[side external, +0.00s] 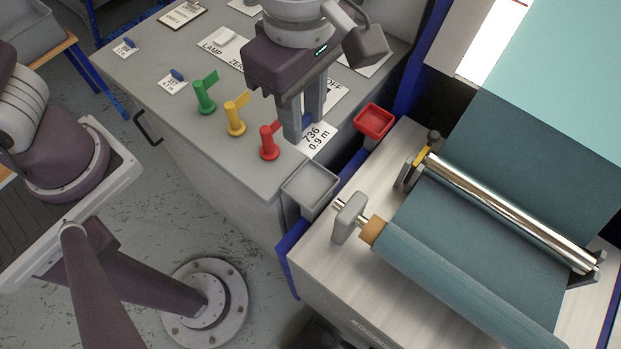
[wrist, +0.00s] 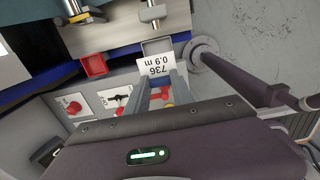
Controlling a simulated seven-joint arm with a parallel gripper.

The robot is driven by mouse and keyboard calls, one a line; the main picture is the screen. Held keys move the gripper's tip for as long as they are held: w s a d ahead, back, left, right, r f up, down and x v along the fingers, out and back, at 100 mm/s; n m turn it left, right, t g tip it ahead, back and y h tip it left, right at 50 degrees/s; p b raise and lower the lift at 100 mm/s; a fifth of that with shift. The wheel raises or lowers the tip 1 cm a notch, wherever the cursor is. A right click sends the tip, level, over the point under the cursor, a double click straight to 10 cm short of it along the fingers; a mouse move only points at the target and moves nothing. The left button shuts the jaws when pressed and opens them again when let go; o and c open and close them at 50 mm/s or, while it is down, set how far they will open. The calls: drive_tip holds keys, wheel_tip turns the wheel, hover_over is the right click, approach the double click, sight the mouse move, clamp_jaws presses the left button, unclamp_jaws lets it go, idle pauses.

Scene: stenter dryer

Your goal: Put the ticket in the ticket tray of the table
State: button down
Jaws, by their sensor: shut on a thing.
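The ticket (side external: 318,139) is a white card printed "736 0.9 m" with a bit of blue at its grip. It also shows in the wrist view (wrist: 157,67). My gripper (side external: 303,128) is shut on it, near the table's right edge; the fingers hide part of it. In the wrist view my gripper (wrist: 161,88) has the card projecting beyond its fingertips. A grey open tray (side external: 310,187) is at the edge of the table (side external: 235,160), below the ticket in the side view. In the wrist view the card partly covers this grey tray (wrist: 157,45).
Green (side external: 204,96), yellow (side external: 236,118) and red (side external: 269,142) flag pegs stand close left of my gripper. A red tray (side external: 374,121) is to the right. The roller machine (side external: 480,230) with teal fabric lies beyond.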

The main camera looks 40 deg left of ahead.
sight(305, 181)
drive_tip(key=f, duration=1.4)
drive_tip(key=shift+w+a+f, duration=0.1)
drive_tip(key=shift+a+f, duration=0.1)
drive_tip(key=shift+f, duration=0.15)
drive_tip(key=c, duration=1.4)
unclamp_jaws()
drive_tip(key=shift+f, duration=0.1)
